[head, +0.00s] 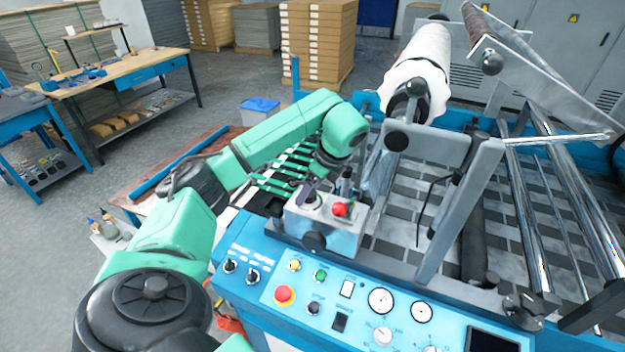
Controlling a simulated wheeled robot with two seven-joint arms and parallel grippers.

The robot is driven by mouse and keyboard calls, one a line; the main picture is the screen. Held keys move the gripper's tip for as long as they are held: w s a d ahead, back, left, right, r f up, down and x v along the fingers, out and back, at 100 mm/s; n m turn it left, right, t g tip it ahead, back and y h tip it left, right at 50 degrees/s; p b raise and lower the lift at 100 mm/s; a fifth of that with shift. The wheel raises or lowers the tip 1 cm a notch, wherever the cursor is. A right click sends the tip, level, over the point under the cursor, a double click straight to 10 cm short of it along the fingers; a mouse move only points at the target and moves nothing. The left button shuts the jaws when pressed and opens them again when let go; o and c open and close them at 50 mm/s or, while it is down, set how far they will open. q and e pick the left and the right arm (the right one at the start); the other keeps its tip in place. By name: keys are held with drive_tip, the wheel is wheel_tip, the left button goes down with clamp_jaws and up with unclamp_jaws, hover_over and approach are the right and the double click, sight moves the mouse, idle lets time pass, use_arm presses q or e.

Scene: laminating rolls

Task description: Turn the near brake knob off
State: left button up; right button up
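My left arm comes in from the lower left and bends down over the machine. Its gripper (312,190) is a small dark shape just above a grey metal box (325,228), close to a dark part on the box top. The fingers are too small and partly hidden to tell their opening or whether they touch anything. Two black knobs, one at the left (230,266) and one beside it (253,276), sit on the blue control panel under small labels. A larger black knob (314,242) is on the box front. I cannot tell which is the near brake knob. My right gripper is out of view.
A red button (341,209) tops the metal box beside my gripper. The panel (262,300) holds a red emergency button (284,296), coloured buttons and dials. A white roll (418,62) and metal rollers stand to the right. A workbench (120,72) is far left.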

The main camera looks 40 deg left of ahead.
use_arm(q)
drive_tip(key=s+v, duration=0.1)
drive_tip(key=v, duration=1.3)
drive_tip(key=shift+w+r+p, duration=0.25)
drive_tip(key=shift+w+p, duration=0.15)
drive_tip(key=shift+a, duration=0.1)
